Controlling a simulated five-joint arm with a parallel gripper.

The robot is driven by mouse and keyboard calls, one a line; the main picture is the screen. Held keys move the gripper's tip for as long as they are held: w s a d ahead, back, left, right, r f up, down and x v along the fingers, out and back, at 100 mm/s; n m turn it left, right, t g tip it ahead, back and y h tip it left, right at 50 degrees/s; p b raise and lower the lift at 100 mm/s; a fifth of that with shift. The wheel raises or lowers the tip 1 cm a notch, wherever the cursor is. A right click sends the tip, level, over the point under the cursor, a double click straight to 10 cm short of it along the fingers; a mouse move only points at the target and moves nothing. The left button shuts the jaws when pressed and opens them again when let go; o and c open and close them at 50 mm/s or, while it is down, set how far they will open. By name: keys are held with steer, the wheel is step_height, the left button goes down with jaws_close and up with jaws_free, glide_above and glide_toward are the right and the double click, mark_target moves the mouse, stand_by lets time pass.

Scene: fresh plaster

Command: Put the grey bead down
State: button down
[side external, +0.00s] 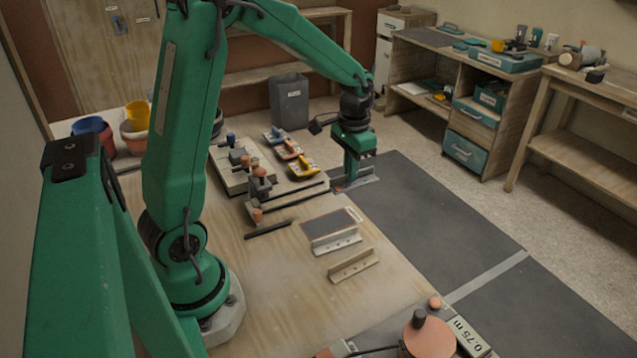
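My gripper (354,182) points down at the far left corner of the dark mat (430,210), beyond the work board. A short grey strip (369,181), which looks like the grey bead, shows at the fingertips and runs out to both sides of them. It is too small to tell whether the fingers grip it or whether it touches the surface below. The finger gap is not clear from this side. Two pale angle beads (336,242) (353,264) lie apart from each other on the wooden board (270,295), nearer the camera.
A grey-faced panel (331,224) lies beside the pale beads. Several tools and blocks (262,183) stand on the board left of my gripper. A grey bin (289,102) stands behind. A grey band (487,277) crosses the mat, which is otherwise largely clear.

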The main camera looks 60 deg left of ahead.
steer(key=s+d, duration=0.8)
steer(key=d, duration=0.2)
steer(key=a+f, duration=0.2)
steer(key=a, duration=0.2)
steer(key=w+a+f, duration=0.1)
steer(key=a+f, duration=0.1)
steer(key=a, duration=0.2)
steer(key=w+a+f, duration=0.1)
steer(key=a+f, duration=0.2)
steer(key=a, duration=0.1)
steer(key=shift+w, duration=0.15)
steer(key=shift+f, duration=0.1)
steer(key=shift+d+f, duration=0.1)
steer(key=shift+f, duration=1.85)
steer(key=shift+f, duration=0.15)
steer(key=c, duration=1.6)
jaws_free()
steer(key=shift+c, duration=0.2)
